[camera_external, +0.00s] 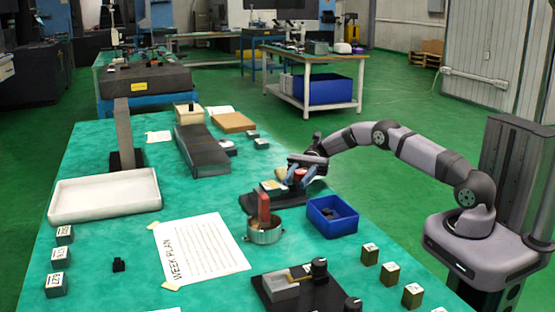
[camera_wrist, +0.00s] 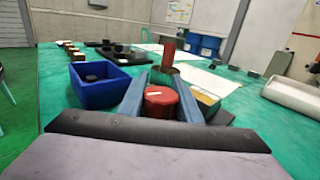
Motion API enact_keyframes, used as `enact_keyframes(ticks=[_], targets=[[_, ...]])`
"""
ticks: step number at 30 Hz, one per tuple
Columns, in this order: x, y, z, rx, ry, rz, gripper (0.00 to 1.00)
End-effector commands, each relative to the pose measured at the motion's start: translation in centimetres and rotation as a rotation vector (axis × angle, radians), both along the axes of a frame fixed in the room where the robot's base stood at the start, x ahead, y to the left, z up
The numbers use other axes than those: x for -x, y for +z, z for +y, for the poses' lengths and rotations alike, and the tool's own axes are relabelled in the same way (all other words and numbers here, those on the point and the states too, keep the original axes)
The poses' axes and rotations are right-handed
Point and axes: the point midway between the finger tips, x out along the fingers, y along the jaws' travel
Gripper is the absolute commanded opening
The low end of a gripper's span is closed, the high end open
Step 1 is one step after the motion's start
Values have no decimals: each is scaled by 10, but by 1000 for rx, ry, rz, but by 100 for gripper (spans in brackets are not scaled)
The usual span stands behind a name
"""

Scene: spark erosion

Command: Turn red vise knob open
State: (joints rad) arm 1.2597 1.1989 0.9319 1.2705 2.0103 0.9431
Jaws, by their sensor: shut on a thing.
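The red vise knob (camera_wrist: 160,101) sits between the two blue fingers of my gripper (camera_wrist: 162,100) in the wrist view, with a pale mark on its top. The fingers close on it from both sides. In the external view my gripper (camera_external: 299,176) reaches down over the vise, and a bit of the red knob (camera_external: 300,173) shows between the fingers. The dark vise base (camera_external: 268,196) lies flat on the green table. A yellowish piece (camera_wrist: 205,97) shows just right of the knob in the wrist view. Part of the vise is hidden by my gripper.
A blue bin (camera_external: 332,216) stands close to the vise. A metal cup with a red upright block (camera_external: 264,210) stands nearby. A second dark vise with a black knob (camera_external: 300,287) is at the front. Labelled blocks (camera_external: 390,273) line the front right. A white tray (camera_external: 105,193) is at left.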

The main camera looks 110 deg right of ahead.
Motion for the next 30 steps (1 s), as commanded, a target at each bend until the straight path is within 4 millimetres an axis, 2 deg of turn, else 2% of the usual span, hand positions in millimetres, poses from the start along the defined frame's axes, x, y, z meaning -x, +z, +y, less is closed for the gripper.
enact_keyframes(ticks=[7,8,9,10,23,30], targets=[[0,0,0,-3,1,-1,8],[0,0,1,-3,1,-1,36],[0,0,0,-3,1,-1,45],[0,0,0,-2,1,-1,50],[0,3,0,-1,0,-1,50],[0,19,0,-1,0,-1,50]])
